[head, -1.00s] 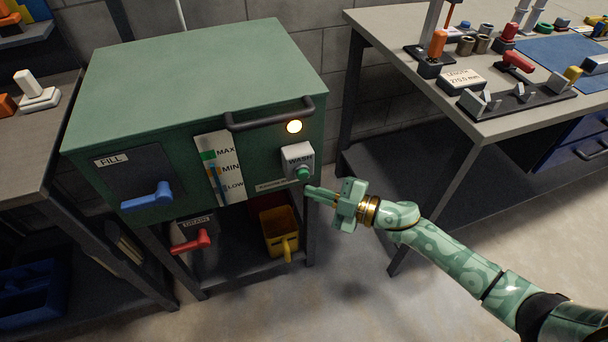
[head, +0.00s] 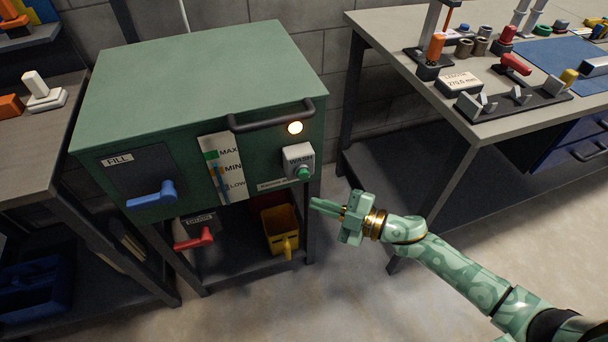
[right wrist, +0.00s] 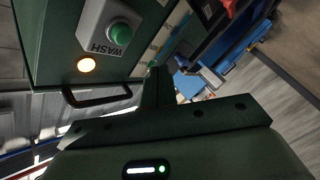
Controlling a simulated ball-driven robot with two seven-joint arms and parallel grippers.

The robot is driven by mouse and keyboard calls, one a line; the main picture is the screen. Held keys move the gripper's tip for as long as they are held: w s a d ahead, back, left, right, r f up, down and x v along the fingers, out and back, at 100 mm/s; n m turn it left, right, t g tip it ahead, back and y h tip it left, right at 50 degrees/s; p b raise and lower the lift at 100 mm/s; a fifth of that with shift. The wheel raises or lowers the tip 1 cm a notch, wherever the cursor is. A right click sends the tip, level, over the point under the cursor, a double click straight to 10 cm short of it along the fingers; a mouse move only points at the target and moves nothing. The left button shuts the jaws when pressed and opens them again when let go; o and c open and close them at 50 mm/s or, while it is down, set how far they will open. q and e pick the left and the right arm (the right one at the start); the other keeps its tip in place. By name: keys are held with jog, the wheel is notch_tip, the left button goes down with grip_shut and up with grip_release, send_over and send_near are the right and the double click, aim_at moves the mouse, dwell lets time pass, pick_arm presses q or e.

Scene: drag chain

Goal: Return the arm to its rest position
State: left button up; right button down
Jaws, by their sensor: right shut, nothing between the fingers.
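My right arm (head: 455,263) comes in from the lower right in the head view. Its gripper (head: 318,205) is shut and empty, pointing left, just right of and below the green WASH button (head: 304,172) and apart from the machine. In the right wrist view the shut fingers (right wrist: 158,88) point up, with the WASH button (right wrist: 121,33) to their upper left. The green wash machine (head: 200,80) has a lit round lamp (head: 295,128) above the button. My left gripper does not show.
A blue lever (head: 155,196) and a red lever (head: 195,239) stick out from the machine's front. A yellow container (head: 281,228) stands below. A workbench with fixtures (head: 470,60) is at the right, and another bench (head: 40,140) at the left. Open floor lies in front.

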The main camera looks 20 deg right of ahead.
jog(key=w+d+f+m+t+h, duration=0.2)
jog(key=d+f+m+h, duration=0.25)
jog(key=d+f, duration=0.25)
jog(key=s+d+f+m+g+h+p, duration=0.2)
jog(key=s+d+f+m+h, duration=0.15)
jog(key=s+f, duration=0.4)
jog(key=s+d+f+m+g+h+p, duration=0.2)
jog(key=s+d+f+h, duration=0.3)
jog(key=f, duration=0.3)
jog(key=s+f+m+g+p, duration=0.1)
jog(key=s+f+m+g, duration=0.4)
jog(key=s, duration=0.9)
pick_arm(q)
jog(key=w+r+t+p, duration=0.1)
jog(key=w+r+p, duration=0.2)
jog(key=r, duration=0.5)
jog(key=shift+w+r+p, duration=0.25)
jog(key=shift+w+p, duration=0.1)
jog(key=shift+p, duration=0.3)
pick_arm(e)
jog(key=s+a+f+g, duration=0.1)
jog(key=s+a+g, duration=0.1)
jog(key=s, duration=1.1)
jog(key=s+a+f+g, duration=0.1)
jog(key=s+a, duration=0.3)
jog(key=s, duration=1)
jog(key=shift+s+a+m+g, duration=0.2)
jog(key=shift+a+m+g, duration=0.15)
jog(key=shift+g, duration=0.45)
